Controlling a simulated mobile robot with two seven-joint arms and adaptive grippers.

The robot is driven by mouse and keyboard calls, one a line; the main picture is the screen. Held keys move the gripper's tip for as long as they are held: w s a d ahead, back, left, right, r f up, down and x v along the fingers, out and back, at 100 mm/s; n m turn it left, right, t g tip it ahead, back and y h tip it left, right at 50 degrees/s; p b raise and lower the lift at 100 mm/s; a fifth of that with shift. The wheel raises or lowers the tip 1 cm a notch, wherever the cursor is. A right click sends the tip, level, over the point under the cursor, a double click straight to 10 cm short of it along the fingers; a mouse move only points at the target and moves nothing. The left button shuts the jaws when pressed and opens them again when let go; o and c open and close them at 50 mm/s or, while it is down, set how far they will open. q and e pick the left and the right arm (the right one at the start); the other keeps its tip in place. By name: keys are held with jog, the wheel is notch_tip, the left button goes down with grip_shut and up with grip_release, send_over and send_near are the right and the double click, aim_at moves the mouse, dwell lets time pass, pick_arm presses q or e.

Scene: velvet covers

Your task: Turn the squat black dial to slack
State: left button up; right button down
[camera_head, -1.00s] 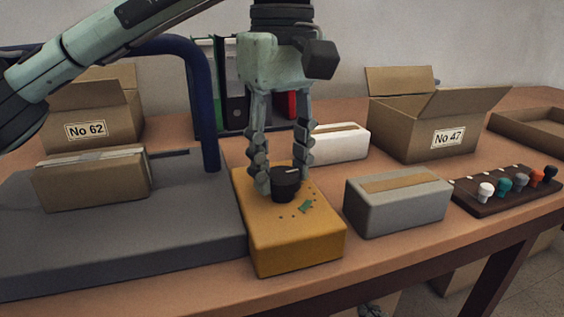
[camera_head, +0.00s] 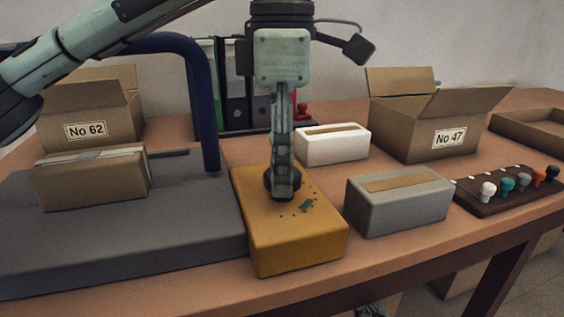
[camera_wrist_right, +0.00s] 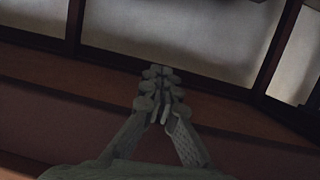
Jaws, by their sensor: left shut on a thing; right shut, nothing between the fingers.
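The squat black dial (camera_head: 270,184) sits on top of a yellow-orange box (camera_head: 298,243) in the middle of the table. My left gripper (camera_head: 283,190) points straight down over the dial and is shut on it, seen edge-on so one finger hides the other. The fingers cover most of the dial, and its pointer mark is hidden. Small dots and a green mark (camera_head: 307,204) show on the box top beside the dial. My right gripper (camera_wrist_right: 160,115) shows in the right wrist view, shut and empty, with a wooden edge beyond it.
A grey box (camera_head: 398,205) and a white box (camera_head: 333,146) stand right of the yellow box. A dark rack of coloured knobs (camera_head: 505,197) lies farther right. A grey platform (camera_head: 120,235) with a blue post (camera_head: 207,110) and a cardboard parcel (camera_head: 92,182) is at left. Open cartons stand behind.

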pick_arm(q)
jog(key=n, duration=0.3)
jog(key=shift+n+b, duration=0.3)
jog(key=shift+n, duration=1.2)
pick_arm(e)
jog(key=shift+w+a+r+t+y, duration=0.2)
jog(key=shift+a+r+t, duration=0.25)
jog(key=shift+r, duration=0.35)
jog(key=shift+w+a+r+t+y, duration=0.1)
jog(key=shift+a+r+t+y, duration=0.25)
jog(key=shift+r, duration=0.45)
pick_arm(q)
jog(key=o, duration=1.2)
jog(key=shift+c, duration=0.2)
pick_arm(e)
jog(key=shift+s+f, duration=0.15)
pick_arm(q)
jog(key=shift+r, duration=0.15)
pick_arm(e)
jog(key=shift+d, duration=0.1)
pick_arm(q)
notch_tip(320, 180, up, 12)
